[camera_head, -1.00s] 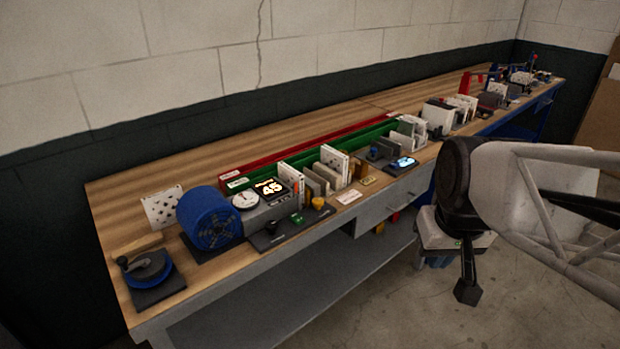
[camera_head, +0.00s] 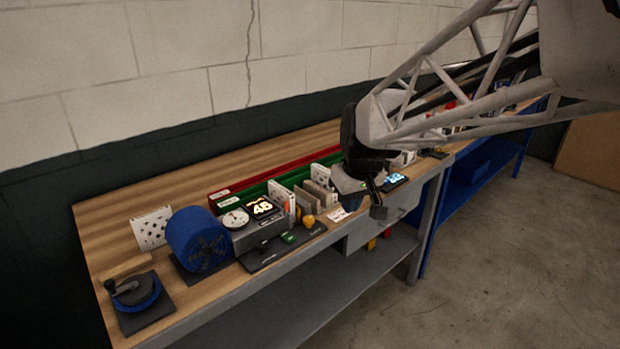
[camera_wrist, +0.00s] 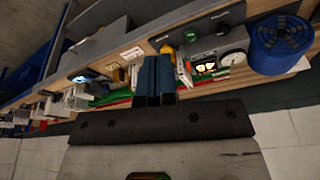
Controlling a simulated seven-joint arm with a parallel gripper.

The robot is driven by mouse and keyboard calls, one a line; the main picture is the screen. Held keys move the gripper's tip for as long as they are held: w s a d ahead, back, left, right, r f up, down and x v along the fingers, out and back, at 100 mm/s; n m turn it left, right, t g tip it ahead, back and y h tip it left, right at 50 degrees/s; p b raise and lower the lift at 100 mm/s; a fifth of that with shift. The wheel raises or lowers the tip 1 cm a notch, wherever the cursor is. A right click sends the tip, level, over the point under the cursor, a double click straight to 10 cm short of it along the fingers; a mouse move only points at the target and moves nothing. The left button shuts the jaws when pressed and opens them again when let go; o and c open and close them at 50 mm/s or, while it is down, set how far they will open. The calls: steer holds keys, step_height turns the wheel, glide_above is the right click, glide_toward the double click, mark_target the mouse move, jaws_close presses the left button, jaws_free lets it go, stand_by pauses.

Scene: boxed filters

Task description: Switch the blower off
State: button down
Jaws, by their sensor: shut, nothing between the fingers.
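The blower (camera_head: 198,240) is a blue drum with a dark fan grille, at the left part of the bench; it also shows at the right in the wrist view (camera_wrist: 278,42). Beside it is a grey unit with a white dial gauge (camera_head: 235,219) and a lit display (camera_head: 262,207) reading 45. In front lies a dark control plate (camera_head: 265,257) with a green control (camera_head: 288,237) and a yellow knob (camera_head: 309,221). The switch's position is too small to tell. My gripper (camera_wrist: 157,62) is shut and empty, above the bench to the right of the plate; its fingertips are unclear in the head view.
Upright filters and cards (camera_head: 283,197) stand close right of the display. Red and green rails (camera_head: 270,178) run behind them. A blue turntable with a crank (camera_head: 137,292) sits at the front left. A lit phone-like screen (camera_head: 395,180) lies near my gripper. Floor in front is clear.

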steer(key=w+a+f+n, duration=0.1)
steer(key=w+a+f, duration=0.1)
steer(key=w+a, duration=0.4)
steer(key=w+a+f+n, duration=0.2)
steer(key=w+a+f, duration=0.1)
steer(key=w+a, duration=0.4)
steer(key=shift+a+f+y, duration=0.35)
steer(key=shift+a+y, duration=0.05)
steer(key=shift+a, duration=0.1)
steer(key=shift+f, duration=0.1)
glide_above(285, 233)
steer(key=f, duration=1.1)
steer(key=shift+s+d+f, duration=0.15)
steer(key=shift+s+d, duration=0.1)
steer(key=shift+d, duration=0.1)
steer(key=shift+f, duration=1.05)
steer(key=shift+f, duration=0.1)
